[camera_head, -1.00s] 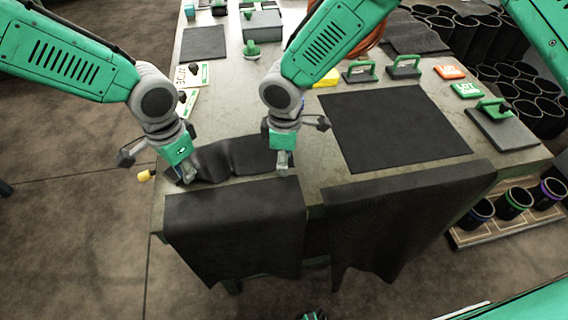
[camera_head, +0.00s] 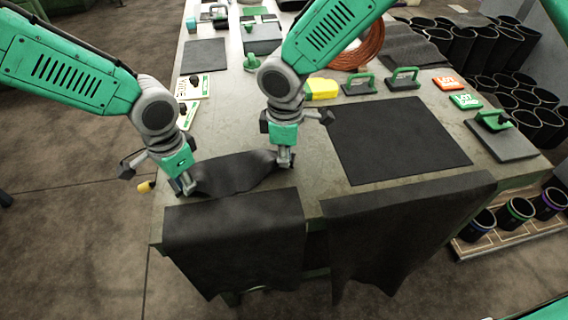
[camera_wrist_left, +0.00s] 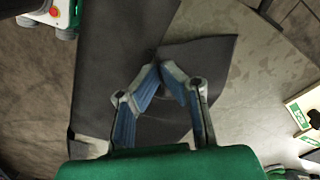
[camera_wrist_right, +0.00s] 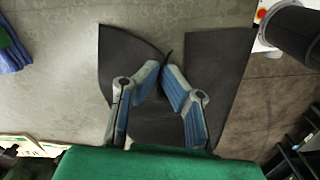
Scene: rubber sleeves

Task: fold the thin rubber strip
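The thin black rubber strip (camera_head: 235,172) lies on the near left of the table between my two grippers, its middle slightly raised and creased. It also shows in the left wrist view (camera_wrist_left: 212,52) and the right wrist view (camera_wrist_right: 125,58). My left gripper (camera_head: 186,187) is at the strip's left end, its fingertips (camera_wrist_left: 161,72) close together over the rubber. My right gripper (camera_head: 285,162) is at its right end, its fingertips (camera_wrist_right: 161,70) pinching a small raised fold. The rubber between the left fingertips is mostly hidden.
Two black sheets, a left one (camera_head: 235,235) and a right one (camera_head: 405,215), hang over the table's front edge, close to the strip. A flat black square (camera_head: 400,138) lies to the right. Handled blocks, cards and a yellow item (camera_head: 322,88) stand farther back.

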